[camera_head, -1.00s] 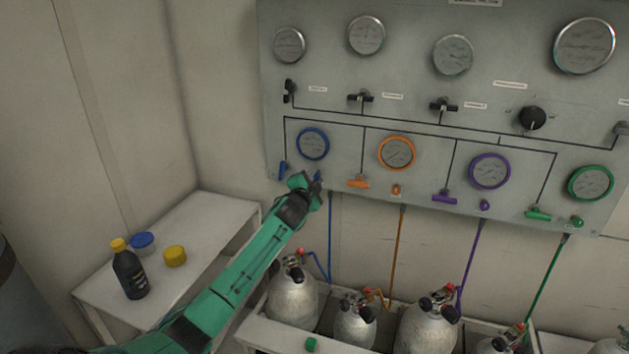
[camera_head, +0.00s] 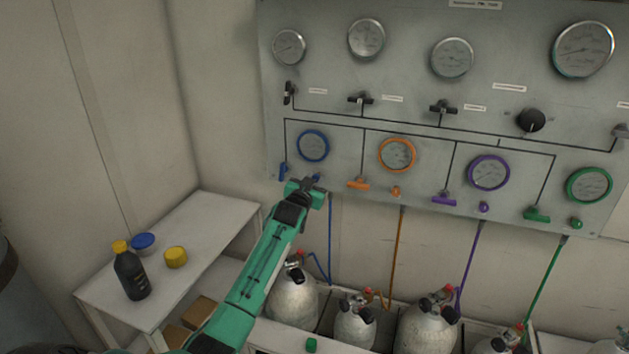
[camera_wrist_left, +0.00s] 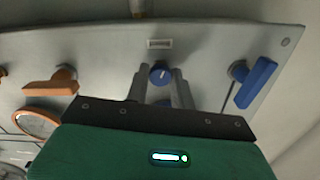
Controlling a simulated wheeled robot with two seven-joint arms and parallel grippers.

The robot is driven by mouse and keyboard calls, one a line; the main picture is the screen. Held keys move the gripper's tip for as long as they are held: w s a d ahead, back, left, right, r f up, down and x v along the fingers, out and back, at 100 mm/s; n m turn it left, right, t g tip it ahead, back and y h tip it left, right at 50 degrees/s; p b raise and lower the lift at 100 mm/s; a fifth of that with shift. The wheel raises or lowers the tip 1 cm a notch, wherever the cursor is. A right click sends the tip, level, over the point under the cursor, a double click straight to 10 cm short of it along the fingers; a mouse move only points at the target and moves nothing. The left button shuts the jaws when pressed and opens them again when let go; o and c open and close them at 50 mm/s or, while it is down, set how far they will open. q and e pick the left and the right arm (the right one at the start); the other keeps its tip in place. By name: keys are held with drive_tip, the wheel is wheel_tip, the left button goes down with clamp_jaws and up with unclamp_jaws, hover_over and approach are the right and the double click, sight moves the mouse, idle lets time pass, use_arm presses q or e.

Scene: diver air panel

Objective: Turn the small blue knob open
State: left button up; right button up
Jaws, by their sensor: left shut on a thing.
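The small blue knob (camera_wrist_left: 160,74) is on the panel's lower edge. In the left wrist view it sits between the two fingers of my left gripper (camera_wrist_left: 159,78), which is shut on it. In the head view only a bit of the blue knob (camera_head: 316,178) shows past my left gripper (camera_head: 307,184). The larger blue lever handle (camera_wrist_left: 257,82) is beside it; in the head view this handle (camera_head: 283,171) hangs left of the gripper. My right gripper is not in view.
The grey panel (camera_head: 420,125) carries gauges and orange, purple and green handles to the right; the orange handle (camera_wrist_left: 50,88) is near the gripper. Gas cylinders (camera_head: 427,328) stand below. A white table (camera_head: 205,225) with a dark bottle (camera_head: 131,275) is at left.

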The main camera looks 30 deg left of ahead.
use_arm(q)
drive_tip(key=shift+f+n, duration=0.15)
drive_tip(key=shift+n, duration=0.35)
drive_tip(key=o, duration=1)
drive_tip(key=shift+s, duration=0.1)
drive_tip(key=b+v, duration=0.3)
drive_tip(key=v, duration=1)
drive_tip(key=shift+s, duration=0.35)
